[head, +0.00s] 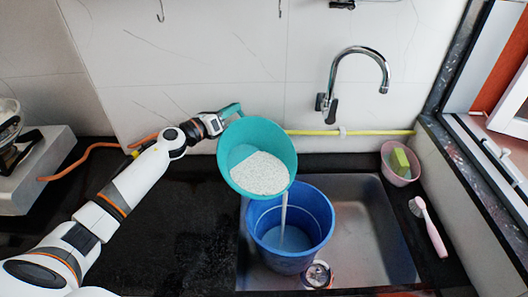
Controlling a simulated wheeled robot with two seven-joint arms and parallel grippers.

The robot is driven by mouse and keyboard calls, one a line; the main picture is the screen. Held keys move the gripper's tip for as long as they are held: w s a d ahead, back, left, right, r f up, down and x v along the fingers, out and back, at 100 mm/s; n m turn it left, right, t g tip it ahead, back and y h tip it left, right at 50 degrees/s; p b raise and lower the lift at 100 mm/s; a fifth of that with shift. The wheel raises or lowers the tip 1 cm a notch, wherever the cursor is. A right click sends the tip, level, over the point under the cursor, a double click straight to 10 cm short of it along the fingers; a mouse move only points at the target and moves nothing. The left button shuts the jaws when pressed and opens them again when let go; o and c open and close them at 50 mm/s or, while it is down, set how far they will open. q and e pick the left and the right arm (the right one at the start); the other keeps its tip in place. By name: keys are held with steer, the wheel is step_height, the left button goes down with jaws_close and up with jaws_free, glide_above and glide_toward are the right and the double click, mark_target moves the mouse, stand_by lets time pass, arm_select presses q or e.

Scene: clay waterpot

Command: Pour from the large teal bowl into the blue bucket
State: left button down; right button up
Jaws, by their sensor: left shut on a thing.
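The large teal bowl (232,139) is tilted above the blue bucket. White grainy contents (262,175) lie in its lower part, and a pale stream (284,209) falls from its lower rim into the bucket. The blue bucket (320,207) stands upright in the sink, and its inner floor looks lighter. My left gripper (228,112) is shut on the bowl at its upper left rim; the bowl partly hides the fingers. My right gripper is not in view.
The metal sink (370,225) has free room right of the bucket. A small can (317,274) is near the bucket's foot. A pink bowl with a sponge (398,168) and a pink brush (430,228) lie at right. A tap (333,85) juts from the wall. The dark counter (185,240) at left is clear.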

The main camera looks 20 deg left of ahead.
arm_select(q)
steer(key=shift+r, duration=0.15)
steer(key=shift+s+d+r+m+p, duration=0.2)
steer(key=shift+d+r+m+p, duration=0.1)
steer(key=shift+d+p, duration=0.15)
steer(key=shift+s+d+r+m+p, duration=0.2)
steer(key=shift+d+r+p, duration=0.1)
steer(key=shift+d+p, duration=0.1)
steer(key=shift+d+r, duration=0.1)
stand_by(0.8)
steer(key=shift+s+d+r+m+p, duration=0.2)
steer(key=shift+d+r+m+p, duration=0.15)
steer(key=shift+d+p, duration=0.15)
steer(key=shift+s+d+r+m+p, duration=0.25)
steer(key=shift+d+m+p, duration=0.1)
steer(key=shift+d+p, duration=0.15)
steer(key=shift+r, duration=0.1)
stand_by(0.8)
steer(key=shift+s+d+r+m+p, duration=0.25)
steer(key=shift+d+r+m+p, duration=0.1)
steer(key=shift+d+p, duration=0.3)
steer(key=shift+s+d+r+m+p, duration=0.25)
steer(key=shift+d+r+p, duration=0.15)
steer(key=shift+p, duration=0.3)
steer(key=shift+d+r, duration=0.1)
steer(key=shift+d, duration=0.1)
stand_by(0.5)
